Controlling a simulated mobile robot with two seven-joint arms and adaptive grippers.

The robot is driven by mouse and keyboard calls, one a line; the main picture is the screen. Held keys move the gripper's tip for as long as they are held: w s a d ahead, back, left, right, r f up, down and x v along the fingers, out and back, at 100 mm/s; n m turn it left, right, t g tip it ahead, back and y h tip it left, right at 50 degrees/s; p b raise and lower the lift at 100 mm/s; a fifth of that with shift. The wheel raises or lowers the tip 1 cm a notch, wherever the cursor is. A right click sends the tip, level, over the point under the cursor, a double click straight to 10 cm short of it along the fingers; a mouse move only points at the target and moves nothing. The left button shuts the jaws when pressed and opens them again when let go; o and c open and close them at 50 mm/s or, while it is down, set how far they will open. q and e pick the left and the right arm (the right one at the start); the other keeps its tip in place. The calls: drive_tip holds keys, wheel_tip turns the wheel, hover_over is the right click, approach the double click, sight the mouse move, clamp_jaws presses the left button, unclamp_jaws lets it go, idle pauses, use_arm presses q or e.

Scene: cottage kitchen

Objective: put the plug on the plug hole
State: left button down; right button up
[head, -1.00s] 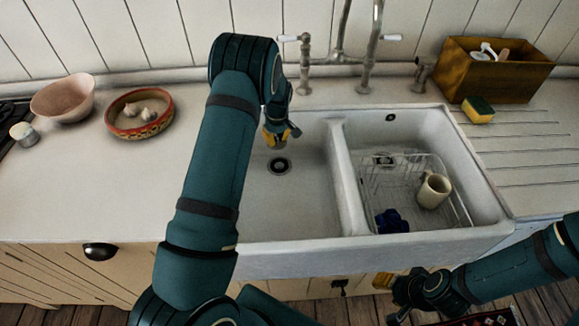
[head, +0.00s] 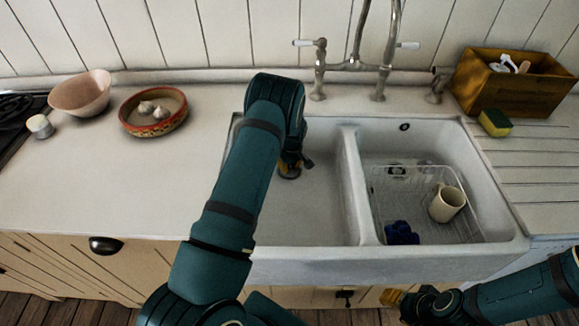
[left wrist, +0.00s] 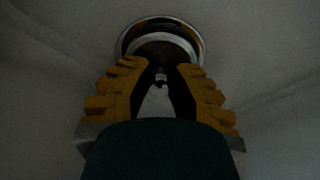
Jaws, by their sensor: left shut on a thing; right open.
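My left gripper (left wrist: 160,82) is shut on the plug (left wrist: 160,50), a dark brownish disc at its fingertips with a small pale knob between the fingers. In the left wrist view, the metal ring of the plug hole (left wrist: 126,38) shows around and beyond the disc. I cannot tell whether the plug is seated or just above the hole. In the head view, my left gripper (head: 289,172) is low in the left basin (head: 325,215) and hides the plug and the hole. My right gripper (head: 392,298) is open in front of the sink, below its rim.
A divider (head: 357,190) separates the right basin, where a wire rack (head: 425,228) holds a cream mug (head: 446,204) and a dark blue item (head: 401,233). The tap (head: 357,62) stands behind. A sponge (head: 495,122) and wooden box (head: 510,85) are right; two bowls (head: 80,95) (head: 153,122) are left.

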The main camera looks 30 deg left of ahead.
sight(292, 172)
use_arm(q)
drive_tip(key=shift+f, duration=0.15)
drive_tip(key=c, duration=1)
unclamp_jaws()
drive_tip(key=shift+r, duration=0.3)
drive_tip(key=r, duration=0.4)
drive_tip(key=d+r+p, duration=0.1)
drive_tip(key=r, duration=0.6)
drive_tip(key=shift+s+d+r+p, duration=0.2)
drive_tip(key=shift+s+r+p, duration=0.1)
drive_tip(key=shift+s+p, duration=0.05)
drive_tip(key=shift+r, duration=0.1)
